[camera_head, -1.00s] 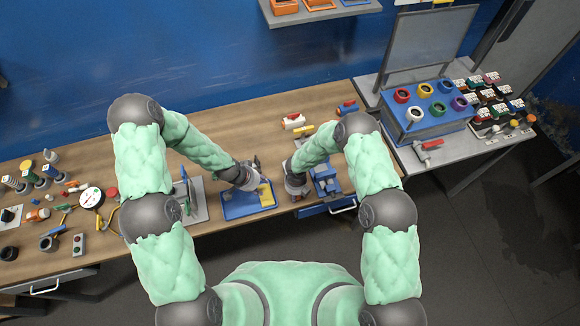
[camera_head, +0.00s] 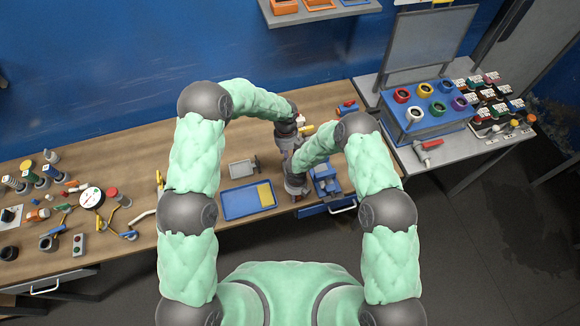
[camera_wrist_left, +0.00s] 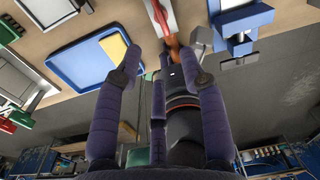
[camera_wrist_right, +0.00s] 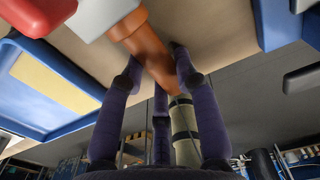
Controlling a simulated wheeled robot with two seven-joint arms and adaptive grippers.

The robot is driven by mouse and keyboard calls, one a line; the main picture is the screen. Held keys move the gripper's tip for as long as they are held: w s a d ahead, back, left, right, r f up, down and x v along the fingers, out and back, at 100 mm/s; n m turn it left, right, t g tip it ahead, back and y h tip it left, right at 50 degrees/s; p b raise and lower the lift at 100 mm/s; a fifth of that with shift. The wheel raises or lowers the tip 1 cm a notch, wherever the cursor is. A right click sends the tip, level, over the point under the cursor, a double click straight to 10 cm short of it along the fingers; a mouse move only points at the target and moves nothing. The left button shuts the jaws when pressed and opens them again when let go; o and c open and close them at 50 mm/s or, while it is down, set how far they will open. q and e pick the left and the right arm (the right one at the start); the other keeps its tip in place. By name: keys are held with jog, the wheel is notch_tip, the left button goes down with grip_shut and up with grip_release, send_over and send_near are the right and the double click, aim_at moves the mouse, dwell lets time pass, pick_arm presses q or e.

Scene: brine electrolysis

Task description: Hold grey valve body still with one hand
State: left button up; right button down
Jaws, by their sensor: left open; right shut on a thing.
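The grey valve body (camera_wrist_right: 100,14) shows at the top of the right wrist view, with a red part (camera_wrist_right: 36,14) and a brown tube-like end (camera_wrist_right: 146,45). My right gripper (camera_wrist_right: 156,62) is shut with its fingers around the brown end. In the left wrist view the brown end (camera_wrist_left: 172,48) and pale body lie just beyond and between my left fingertips. My left gripper (camera_wrist_left: 163,62) is open. In the head view my left gripper (camera_head: 287,150) is just above my right gripper (camera_head: 295,183); the arms hide the valve there.
A blue tray (camera_head: 232,210) with a yellow piece (camera_head: 265,195) lies left of the grippers. A blue vise-like fixture (camera_head: 326,180) stands close on the right. A small grey tray (camera_head: 242,169) lies behind the blue one. Gauges and fittings crowd the table's left.

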pick_arm(q)
jog(key=shift+m, duration=0.6)
jog(key=shift+w+d+f, duration=0.1)
jog(key=shift+f, duration=2.75)
jog(key=shift+w+d+f, duration=0.1)
jog(key=shift+f, duration=2.75)
grip_shut()
